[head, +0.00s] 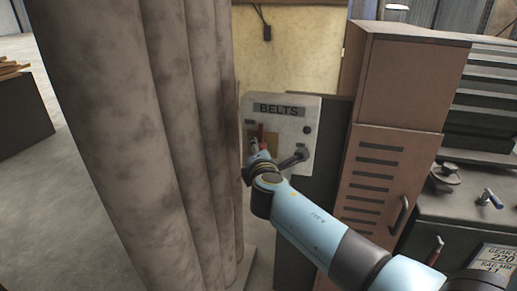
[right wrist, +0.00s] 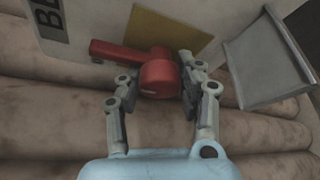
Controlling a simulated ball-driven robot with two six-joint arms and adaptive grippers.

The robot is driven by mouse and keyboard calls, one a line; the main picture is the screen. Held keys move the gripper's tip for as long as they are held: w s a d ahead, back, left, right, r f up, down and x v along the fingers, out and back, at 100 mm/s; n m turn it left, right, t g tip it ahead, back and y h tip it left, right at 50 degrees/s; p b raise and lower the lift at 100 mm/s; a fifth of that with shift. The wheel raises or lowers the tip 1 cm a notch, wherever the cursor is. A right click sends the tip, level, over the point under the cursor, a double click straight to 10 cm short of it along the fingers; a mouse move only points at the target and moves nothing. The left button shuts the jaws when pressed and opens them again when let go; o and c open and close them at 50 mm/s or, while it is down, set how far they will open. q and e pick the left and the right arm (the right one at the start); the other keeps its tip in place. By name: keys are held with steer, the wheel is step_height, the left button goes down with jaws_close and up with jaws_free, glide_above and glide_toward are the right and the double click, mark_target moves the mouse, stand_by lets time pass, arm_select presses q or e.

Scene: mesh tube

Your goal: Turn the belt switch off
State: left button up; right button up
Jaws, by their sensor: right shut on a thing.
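The belt switch is a red lever with a round hub (right wrist: 157,76) on the pale BELTS box (head: 305,135), beside a yellow plate (right wrist: 170,30). In the right wrist view its arm points left, toward the BELTS lettering. My right gripper (right wrist: 161,80) has one finger on each side of the round red part and is shut on it. In the head view the red switch (head: 262,131) shows only as a small patch above my right gripper (head: 257,152), mostly hidden by it. My left gripper is in neither view.
A thick bundle of stained pale columns (head: 150,130) stands close left of the box. A brown cabinet (head: 375,150) with slots and a handle stands to the right. Beyond it is a dark machine (head: 465,210) with handles. Open floor (head: 70,220) lies at the left.

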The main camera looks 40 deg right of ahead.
steer(key=shift+s+f, duration=0.1)
steer(key=o, duration=1.2)
steer(key=v, duration=1.2)
